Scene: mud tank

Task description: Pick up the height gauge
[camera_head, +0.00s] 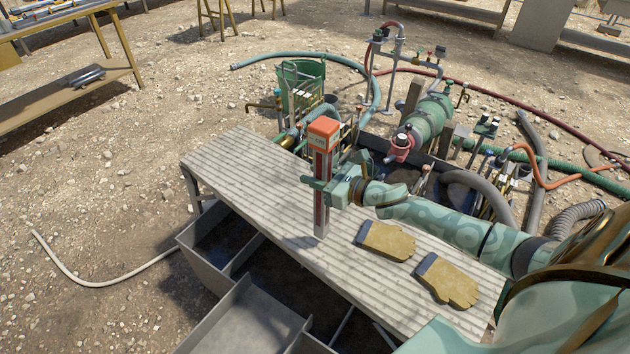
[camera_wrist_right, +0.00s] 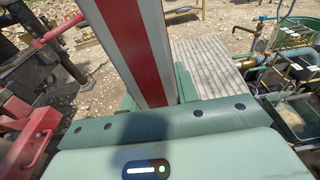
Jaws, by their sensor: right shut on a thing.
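The height gauge (camera_head: 321,190) is an upright post with an orange-red top and red and pale striped sides. In the head view it stands upright over the grey ribbed bench (camera_head: 235,165). I cannot tell whether its lower end touches the bench top. My right gripper (camera_head: 320,186) is shut on it at mid-height, coming from the right. In the right wrist view the gauge's red and white striped face (camera_wrist_right: 138,45) fills the space between the green fingers. My left gripper is not in view.
Two tan gloves, one (camera_head: 386,240) nearer the gauge and one (camera_head: 447,280) further right, lie on the bench. Grey metal bins (camera_head: 245,320) stand below its front edge. Pumps, hoses and a green bucket (camera_head: 301,80) crowd the area behind. The bench's left end is clear.

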